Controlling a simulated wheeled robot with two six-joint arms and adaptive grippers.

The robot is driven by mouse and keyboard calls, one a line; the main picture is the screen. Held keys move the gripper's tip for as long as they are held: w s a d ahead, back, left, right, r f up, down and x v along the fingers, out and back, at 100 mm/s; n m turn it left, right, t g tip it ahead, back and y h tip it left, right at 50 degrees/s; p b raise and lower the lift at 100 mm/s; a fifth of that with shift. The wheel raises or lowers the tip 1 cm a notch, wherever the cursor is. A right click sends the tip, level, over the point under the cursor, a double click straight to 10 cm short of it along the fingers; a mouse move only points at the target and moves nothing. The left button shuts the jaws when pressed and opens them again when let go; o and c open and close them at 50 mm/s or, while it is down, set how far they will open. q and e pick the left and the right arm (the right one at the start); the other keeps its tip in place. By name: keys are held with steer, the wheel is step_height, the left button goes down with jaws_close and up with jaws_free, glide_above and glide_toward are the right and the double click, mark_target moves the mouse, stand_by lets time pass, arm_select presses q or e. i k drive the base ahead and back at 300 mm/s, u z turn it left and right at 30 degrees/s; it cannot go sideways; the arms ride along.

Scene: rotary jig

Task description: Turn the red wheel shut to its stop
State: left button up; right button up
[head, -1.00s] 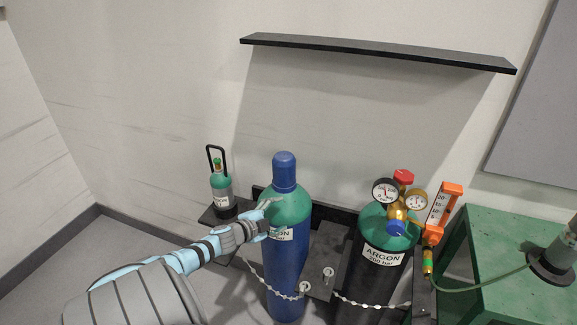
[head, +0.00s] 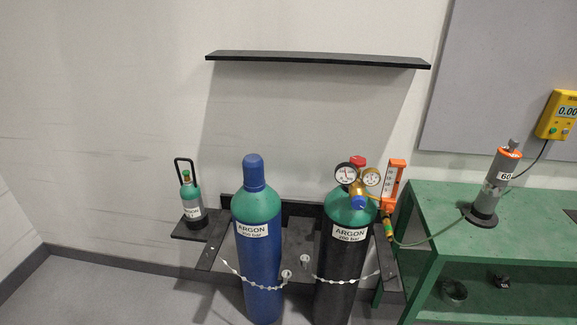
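The red wheel (head: 357,162) sits on top of the valve of the black argon cylinder (head: 340,262), between two round gauges. The left gauge (head: 345,173) and the right gauge (head: 371,177) face me, and a blue knob (head: 358,203) shows below them on the brass regulator. An orange flowmeter (head: 393,185) stands to the right of the regulator. How far the wheel is turned cannot be told at this size. Neither of my grippers is in view.
A blue argon cylinder (head: 259,262) with its cap on stands left of the black one, both chained to the rack. A small cylinder (head: 190,202) is farther left. A green bench (head: 440,200) with a torch stand is at the right. A shelf (head: 310,60) hangs above.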

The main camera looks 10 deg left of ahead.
mark_target(359, 161)
steer(key=u, duration=1.1)
steer(key=i, duration=1.1)
steer(key=z, duration=0.8)
